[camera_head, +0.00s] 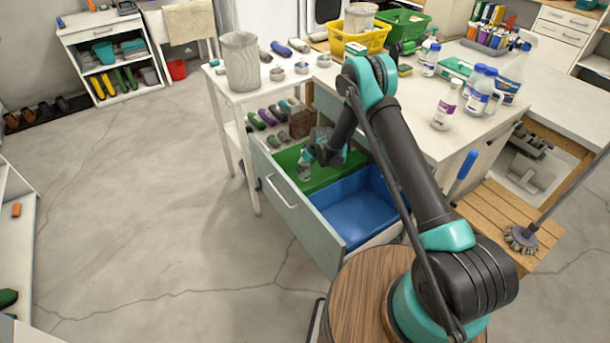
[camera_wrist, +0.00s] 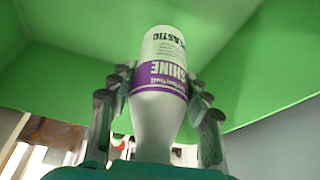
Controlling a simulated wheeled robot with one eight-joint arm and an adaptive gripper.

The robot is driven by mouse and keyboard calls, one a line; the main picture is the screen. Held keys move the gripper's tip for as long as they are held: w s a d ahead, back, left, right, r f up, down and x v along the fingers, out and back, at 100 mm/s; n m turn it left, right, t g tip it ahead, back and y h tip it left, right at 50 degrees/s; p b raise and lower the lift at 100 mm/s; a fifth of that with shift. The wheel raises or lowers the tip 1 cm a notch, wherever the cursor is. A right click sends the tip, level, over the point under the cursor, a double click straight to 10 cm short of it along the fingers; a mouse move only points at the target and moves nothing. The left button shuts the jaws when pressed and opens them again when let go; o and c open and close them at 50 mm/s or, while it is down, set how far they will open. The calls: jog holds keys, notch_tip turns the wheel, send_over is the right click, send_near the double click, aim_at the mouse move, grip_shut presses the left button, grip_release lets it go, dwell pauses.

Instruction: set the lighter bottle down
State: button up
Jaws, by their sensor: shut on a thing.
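A white bottle with a purple label (camera_wrist: 158,90) is held between the fingers of my gripper (camera_wrist: 160,95), one finger on each side. In the head view my gripper (camera_head: 310,158) is down at the open drawer (camera_head: 300,215), over its green compartment (camera_head: 320,178). The bottle shows small and pale there (camera_head: 304,168). In the wrist view green surfaces (camera_wrist: 60,75) lie beyond the bottle. I cannot tell whether the bottle touches the compartment's bottom. A similar purple-labelled bottle (camera_head: 446,108) stands on the white table.
The blue compartment (camera_head: 360,205) beside the green one looks empty. Several small items lie in the drawer's back part. White bottles with blue caps (camera_head: 478,90) stand on the table (camera_head: 430,140). A grey bin (camera_head: 240,62) stands on the side table. The floor left of the drawer is clear.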

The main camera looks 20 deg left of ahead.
aim_at(309, 167)
jog(key=shift+f, duration=2.35)
jog(key=shift+f, duration=0.15)
jog(key=o, duration=1)
jog(key=v, duration=1.2)
jog(key=shift+r, duration=0.25)
